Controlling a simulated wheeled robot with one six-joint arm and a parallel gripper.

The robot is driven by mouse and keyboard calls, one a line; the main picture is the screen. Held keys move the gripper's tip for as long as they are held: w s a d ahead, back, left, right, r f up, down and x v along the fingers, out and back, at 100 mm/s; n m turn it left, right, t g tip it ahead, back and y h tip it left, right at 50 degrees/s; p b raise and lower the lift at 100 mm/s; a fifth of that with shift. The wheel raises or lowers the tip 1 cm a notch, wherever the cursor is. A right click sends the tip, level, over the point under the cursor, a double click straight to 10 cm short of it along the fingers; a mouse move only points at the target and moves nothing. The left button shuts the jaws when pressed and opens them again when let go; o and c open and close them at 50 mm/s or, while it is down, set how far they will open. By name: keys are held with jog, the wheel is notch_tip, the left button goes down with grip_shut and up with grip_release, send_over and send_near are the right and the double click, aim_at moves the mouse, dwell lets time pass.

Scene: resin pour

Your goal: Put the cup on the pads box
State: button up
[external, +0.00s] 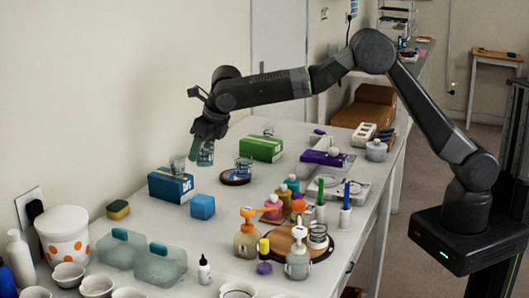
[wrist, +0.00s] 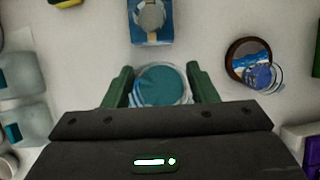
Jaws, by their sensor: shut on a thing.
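My gripper (external: 205,138) points down and is shut on a clear cup (external: 205,153) with teal contents. In the wrist view my gripper (wrist: 161,80) has its green fingers on both sides of the cup (wrist: 162,87). The cup is held upright or nearly so, above the table. A blue box (external: 168,188) stands below and left of it, with another clear cup (external: 178,165) on its top. The wrist view shows this blue box (wrist: 150,38) ahead of the held cup. A green box (external: 265,148) stands further back. I cannot read which box is the pads box.
A glass on a dark round coaster (external: 236,180) stands right of the held cup. A small blue block (external: 203,206) is close to the blue box. Pump bottles (external: 247,235) and a purple box (external: 322,158) crowd the right side.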

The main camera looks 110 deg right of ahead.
jog(key=s+d+r+m+g, duration=0.1)
jog(key=s+d+r+m, duration=0.15)
jog(key=s+d, duration=1.15)
jog(key=m+g+h+p, duration=0.1)
jog(key=m+p, duration=0.1)
jog(key=m, duration=0.2)
send_over(265, 138)
jog(key=a, duration=0.2)
notch_tip(265, 138, down, 8)
jog(key=shift+s+f, duration=0.15)
jog(key=o, duration=1)
jog(key=shift+f, duration=0.2)
jog(key=shift+r, duration=0.1)
jog(key=b+v, duration=0.1)
jog(key=v, duration=0.5)
jog(key=b+v, duration=0.1)
jog(key=v, duration=0.5)
jog(key=shift+w+a, duration=0.15)
jog(key=shift+w, duration=0.05)
